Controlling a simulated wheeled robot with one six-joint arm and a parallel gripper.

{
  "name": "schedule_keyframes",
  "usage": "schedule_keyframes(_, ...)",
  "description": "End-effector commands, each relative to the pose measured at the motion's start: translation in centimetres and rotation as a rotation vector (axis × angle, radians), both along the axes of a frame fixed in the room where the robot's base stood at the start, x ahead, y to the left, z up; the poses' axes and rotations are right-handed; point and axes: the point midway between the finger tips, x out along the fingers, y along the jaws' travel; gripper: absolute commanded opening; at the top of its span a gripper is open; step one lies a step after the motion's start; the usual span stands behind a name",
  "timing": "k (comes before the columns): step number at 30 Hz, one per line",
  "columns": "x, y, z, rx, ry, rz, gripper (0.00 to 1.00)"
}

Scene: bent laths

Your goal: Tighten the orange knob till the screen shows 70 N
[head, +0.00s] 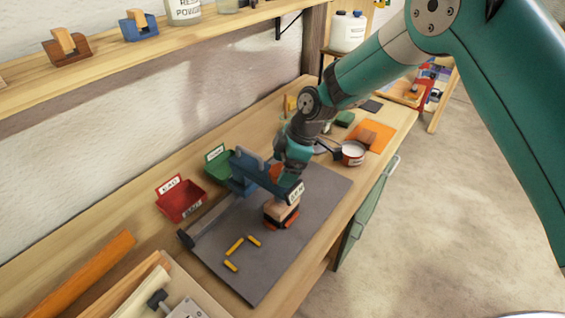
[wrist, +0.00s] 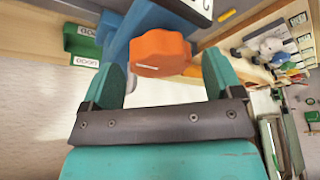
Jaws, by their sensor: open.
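The orange knob (wrist: 160,52) sits on the blue clamp (wrist: 124,32) in the wrist view. My gripper (wrist: 165,76) is open, with one teal finger low on either side of the knob. The knob appears just beyond and between the fingertips; I cannot tell whether they touch it. In the head view the orange knob (head: 276,172) is partly hidden by my gripper (head: 288,165). The blue clamp (head: 244,167) stands on the grey mat. Its small white screen (head: 296,192) shows figures too small to read; the wrist view cuts it off.
A wooden block with an orange and black base (head: 281,212) stands close to the clamp on the grey mat (head: 322,190). A red bin (head: 181,201) and a green bin (head: 218,164) stand at left, a tin (head: 353,154) at right.

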Motion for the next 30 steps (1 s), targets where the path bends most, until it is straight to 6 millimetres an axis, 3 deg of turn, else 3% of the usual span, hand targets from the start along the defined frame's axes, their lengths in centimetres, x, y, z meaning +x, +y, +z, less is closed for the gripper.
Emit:
schedule_keyframes(12,-0.03,0.37,-0.95,0.0,-0.001,0.0,0.85)
schedule_keyframes(19,-0.04,0.37,-0.92,0.0,-0.001,0.0,0.37)
schedule_keyframes(30,-0.1,0.36,-1.04,0.0,0.0,-0.051,0.37)
